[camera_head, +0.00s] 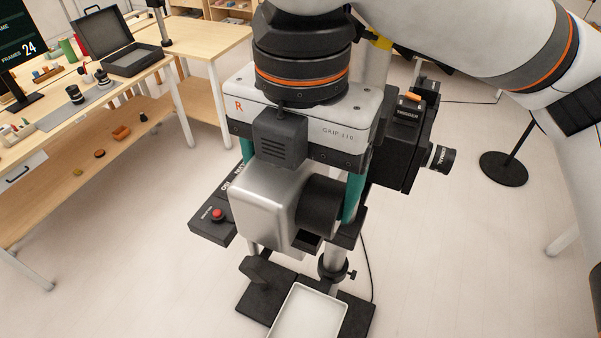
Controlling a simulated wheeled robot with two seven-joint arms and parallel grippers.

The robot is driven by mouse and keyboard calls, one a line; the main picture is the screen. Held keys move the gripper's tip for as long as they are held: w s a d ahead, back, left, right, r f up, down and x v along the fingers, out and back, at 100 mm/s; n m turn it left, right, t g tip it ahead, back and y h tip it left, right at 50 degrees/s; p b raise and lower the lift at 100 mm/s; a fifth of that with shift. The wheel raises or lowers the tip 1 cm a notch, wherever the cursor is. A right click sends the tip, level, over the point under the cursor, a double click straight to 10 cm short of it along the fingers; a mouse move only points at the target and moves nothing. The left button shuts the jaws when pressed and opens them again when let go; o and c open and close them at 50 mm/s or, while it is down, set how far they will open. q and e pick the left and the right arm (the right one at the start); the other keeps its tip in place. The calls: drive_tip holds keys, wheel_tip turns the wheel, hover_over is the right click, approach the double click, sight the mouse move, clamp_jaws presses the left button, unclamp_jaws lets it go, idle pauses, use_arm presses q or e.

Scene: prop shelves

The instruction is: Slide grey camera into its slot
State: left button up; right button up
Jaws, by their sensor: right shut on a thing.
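The grey camera (263,208) is a silvery rounded box with a black lens barrel on its right side. My right gripper (300,190), marked R, points down and is shut around it with teal fingers. The camera is just above or at a black stand (347,230) with a metal post and a dark base. The slot itself is mostly hidden behind the camera and gripper; I cannot tell whether the camera touches it. My left gripper is out of view.
A black panel with a red button (218,213) juts left of the camera. A white tray (307,315) lies on the stand base. Wooden tables (185,55) with a black case (132,58) stand at left. A round black floor base (503,168) stands at right.

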drive_tip(key=shift+d, duration=0.15)
drive_tip(key=o, duration=1.3)
wheel_tip(320, 180, up, 11)
drive_tip(key=shift+f+b, duration=0.1)
drive_tip(key=shift+b, duration=0.65)
drive_tip(key=shift+r, duration=0.65)
